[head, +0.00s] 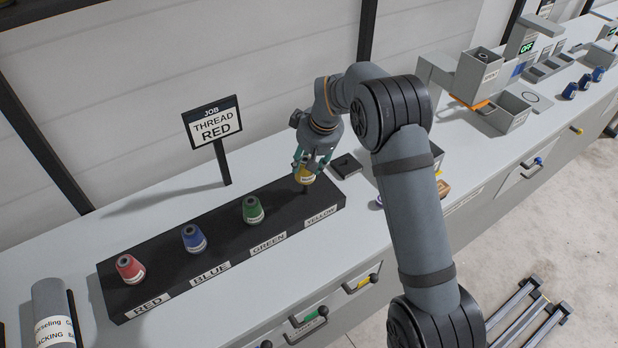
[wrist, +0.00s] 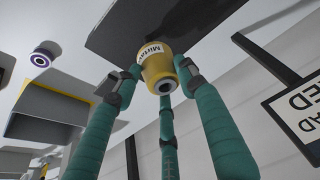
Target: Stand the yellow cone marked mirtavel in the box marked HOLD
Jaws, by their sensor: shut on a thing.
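The yellow cone (head: 305,174) is between my gripper's (head: 313,160) green fingers, at the YELLOW end of the black thread stand (head: 225,225). In the wrist view the cone (wrist: 155,68) carries a white label that reads "Mirta…", the rest cut off. The three fingers of my gripper (wrist: 160,85) close around it. A dark peg shows just below the cone; I cannot tell whether the cone is still on it. An open grey box (head: 507,113) stands at the right of the bench, its front label too small to read, so I cannot confirm HOLD.
Red (head: 130,268), blue (head: 193,238) and green (head: 253,209) cones stand on the same stand. A sign (head: 212,125) reading "JOB THREAD RED" rises behind. A grey machine (head: 480,75) stands beside the grey box. Several small blue cones lie at the far right.

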